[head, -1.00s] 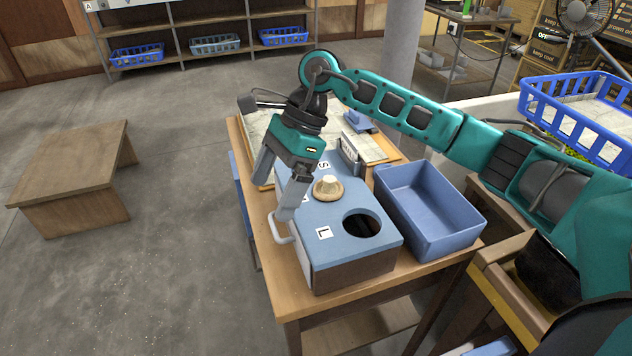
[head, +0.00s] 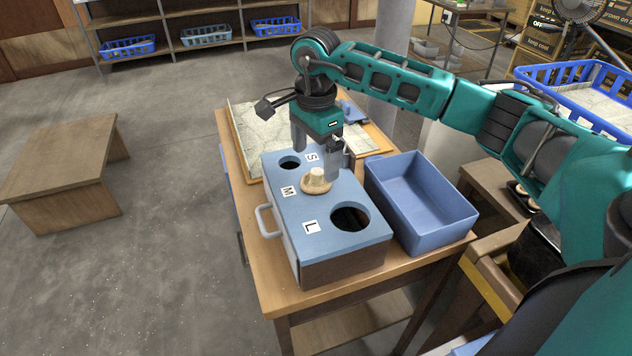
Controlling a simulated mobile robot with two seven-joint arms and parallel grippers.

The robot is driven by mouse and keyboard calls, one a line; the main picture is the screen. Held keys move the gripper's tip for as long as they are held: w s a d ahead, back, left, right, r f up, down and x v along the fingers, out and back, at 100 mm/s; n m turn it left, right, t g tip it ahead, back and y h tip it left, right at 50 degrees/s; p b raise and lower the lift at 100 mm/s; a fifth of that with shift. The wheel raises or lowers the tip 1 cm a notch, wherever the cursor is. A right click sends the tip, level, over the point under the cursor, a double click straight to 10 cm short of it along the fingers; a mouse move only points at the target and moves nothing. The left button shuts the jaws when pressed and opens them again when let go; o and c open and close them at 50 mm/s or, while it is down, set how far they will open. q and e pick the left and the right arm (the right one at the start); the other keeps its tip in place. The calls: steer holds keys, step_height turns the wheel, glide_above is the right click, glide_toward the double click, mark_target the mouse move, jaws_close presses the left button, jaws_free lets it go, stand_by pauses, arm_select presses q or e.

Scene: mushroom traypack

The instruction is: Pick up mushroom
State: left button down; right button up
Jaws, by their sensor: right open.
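A pale mushroom (head: 317,178) with its stem up sits on the blue top of the sizing box (head: 330,243), by the M label. It covers the spot where a middle hole would be. My right gripper (head: 316,162) is open and points down just behind and above the mushroom. One finger is at the back left and the other at the back right, close to the mushroom. I cannot tell whether that finger touches it. My left gripper is not in view.
The box top has a small hole (head: 290,163) by S and a large hole (head: 350,218) by L. An empty blue bin (head: 425,215) stands right of the box on the wooden table (head: 262,283). A dark tray (head: 517,189) with pale pieces lies further right.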

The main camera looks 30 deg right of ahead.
mark_target(316, 170)
steer(key=f, duration=0.4)
steer(key=shift+s+f, duration=0.2)
steer(key=shift+f, duration=0.15)
steer(key=c, duration=0.8)
steer(key=shift+r, duration=0.15)
steer(key=shift+c, duration=0.2)
